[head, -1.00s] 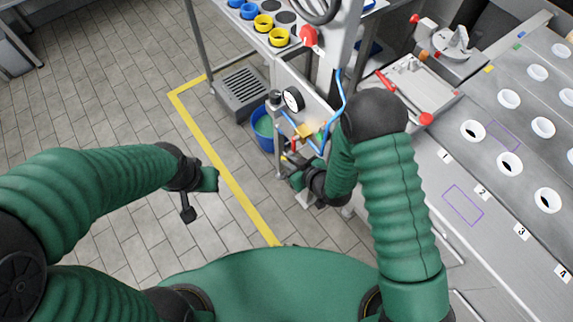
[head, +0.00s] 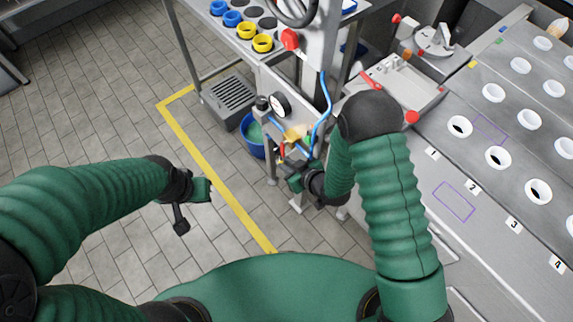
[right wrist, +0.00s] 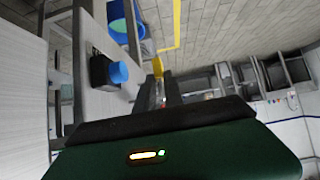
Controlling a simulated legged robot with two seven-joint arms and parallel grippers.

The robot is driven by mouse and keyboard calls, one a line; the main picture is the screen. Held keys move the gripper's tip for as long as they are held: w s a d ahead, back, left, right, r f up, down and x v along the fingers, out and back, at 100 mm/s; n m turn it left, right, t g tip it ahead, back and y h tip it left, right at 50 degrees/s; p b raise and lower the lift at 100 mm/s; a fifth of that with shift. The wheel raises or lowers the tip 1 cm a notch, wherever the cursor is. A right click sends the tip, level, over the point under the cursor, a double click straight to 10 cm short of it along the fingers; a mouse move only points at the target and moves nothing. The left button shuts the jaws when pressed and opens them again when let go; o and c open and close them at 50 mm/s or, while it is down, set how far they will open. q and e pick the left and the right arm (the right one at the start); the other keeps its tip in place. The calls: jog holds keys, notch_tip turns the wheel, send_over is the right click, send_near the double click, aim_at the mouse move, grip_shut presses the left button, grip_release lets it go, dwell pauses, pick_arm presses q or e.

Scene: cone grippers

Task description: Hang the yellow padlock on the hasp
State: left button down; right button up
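My right gripper (head: 290,168) is at the front of the grey panel below the gauge. In the right wrist view its two dark fingers (right wrist: 163,90) point away from the camera. A small yellow thing (right wrist: 157,66), possibly the padlock, shows at their tips, with something reddish between the fingers. I cannot tell whether they grip it. In the head view a brass-yellow part (head: 295,135) and a small red part (head: 282,152) sit at the panel near the gripper. I cannot make out the hasp. My left gripper (head: 182,217) hangs over open floor, with no object seen in it.
The panel carries a round gauge (head: 280,104) and a blue hose (head: 323,112). A blue bucket (head: 253,145) stands behind it by a grey vented box (head: 228,98). A steel counter with white-rimmed holes (head: 497,157) fills the right. The left floor is clear.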

jog(key=o, duration=0.5)
jog(key=shift+r, duration=0.1)
jog(key=p+v, duration=0.8)
jog(key=v, duration=0.8)
jog(key=shift+s+d+p, duration=0.2)
jog(key=shift+s+p, duration=0.05)
jog(key=shift+p, duration=0.1)
